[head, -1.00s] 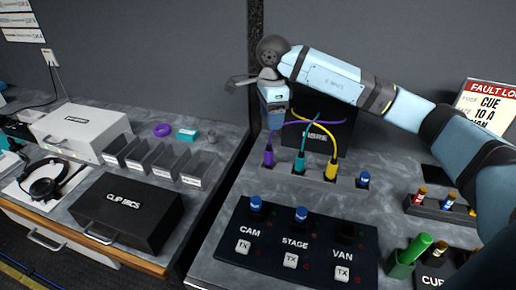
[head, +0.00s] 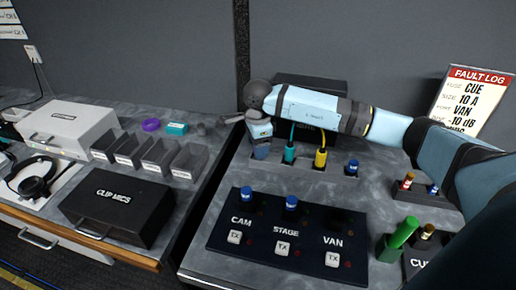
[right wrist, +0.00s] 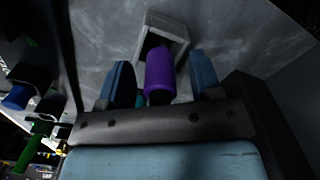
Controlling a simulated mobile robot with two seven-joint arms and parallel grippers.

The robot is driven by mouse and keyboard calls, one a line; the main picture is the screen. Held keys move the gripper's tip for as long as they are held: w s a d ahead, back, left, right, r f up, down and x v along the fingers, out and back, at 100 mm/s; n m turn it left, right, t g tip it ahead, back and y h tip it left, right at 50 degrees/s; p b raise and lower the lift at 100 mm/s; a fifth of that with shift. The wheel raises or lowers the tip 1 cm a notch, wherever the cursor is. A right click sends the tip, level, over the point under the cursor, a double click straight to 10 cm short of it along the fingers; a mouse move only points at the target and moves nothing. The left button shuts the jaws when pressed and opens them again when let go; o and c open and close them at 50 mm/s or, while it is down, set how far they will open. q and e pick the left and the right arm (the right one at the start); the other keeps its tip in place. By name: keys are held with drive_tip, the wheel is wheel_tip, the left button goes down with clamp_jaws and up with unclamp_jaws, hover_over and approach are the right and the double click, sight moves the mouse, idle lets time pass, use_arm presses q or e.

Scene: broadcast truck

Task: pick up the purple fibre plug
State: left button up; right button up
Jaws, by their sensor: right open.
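The purple fibre plug (right wrist: 160,70) stands between the two blue fingers of my right gripper (right wrist: 161,82) in the right wrist view. The fingers are open, with a gap visible on each side of the plug. A grey socket block (right wrist: 184,36) is beside the plug's far end. In the head view my right gripper (head: 261,150) is at the left end of the fibre row and hides the purple plug. The teal plug (head: 290,153) and yellow plug (head: 320,158) stand just right of it. My left gripper is not in view.
A black fibre box (head: 300,82) stands behind, partly covered by my right arm. A blue-capped plug (head: 352,168) ends the row. The black CAM/STAGE/VAN panel (head: 262,236) lies in front. Grey bins (head: 160,155) and a black CLIP MICS case (head: 118,205) are on the left bench.

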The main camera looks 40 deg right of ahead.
drive_tip(key=shift+f, duration=0.25)
drive_tip(key=c, duration=1)
drive_tip(key=shift+r, duration=0.15)
